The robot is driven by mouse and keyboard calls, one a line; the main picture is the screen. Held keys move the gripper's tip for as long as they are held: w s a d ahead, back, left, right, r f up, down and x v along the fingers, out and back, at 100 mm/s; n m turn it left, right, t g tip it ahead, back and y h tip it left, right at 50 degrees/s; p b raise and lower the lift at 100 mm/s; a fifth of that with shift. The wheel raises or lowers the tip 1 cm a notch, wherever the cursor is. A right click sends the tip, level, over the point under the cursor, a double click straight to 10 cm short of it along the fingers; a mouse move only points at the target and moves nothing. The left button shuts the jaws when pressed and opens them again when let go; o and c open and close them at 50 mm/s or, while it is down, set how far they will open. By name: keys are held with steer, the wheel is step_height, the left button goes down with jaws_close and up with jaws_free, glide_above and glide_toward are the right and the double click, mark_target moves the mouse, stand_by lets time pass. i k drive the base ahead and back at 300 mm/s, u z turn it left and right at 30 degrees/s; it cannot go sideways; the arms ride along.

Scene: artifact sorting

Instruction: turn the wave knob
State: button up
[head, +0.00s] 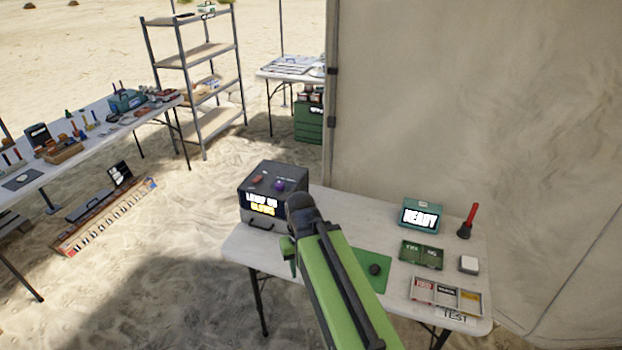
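A dark box (262,194) with a lit screen of white and yellow text stands at the left end of the white table. A purple knob (280,185) sits on its top, with a small red piece (258,180) to its left. I cannot read the labels, so I cannot tell if the purple knob is the wave knob. My green arm reaches up from the bottom edge, and my gripper (290,248) is at its far end, just right of the box's front. The arm hides most of the gripper, and its fingers are not clear. I see no contact with the knob.
On the right of the table (240,243) are a teal device reading READY (421,214), a red-handled tool (468,220), green boxes (421,254), a white block (469,264) and a sectioned tray (418,290). A dark round piece (375,269) lies on a green mat (374,257). A tent wall (450,90) rises behind.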

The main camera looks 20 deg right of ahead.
mark_target(279, 185)
steer(key=i, duration=1)
steer(key=z, duration=0.05)
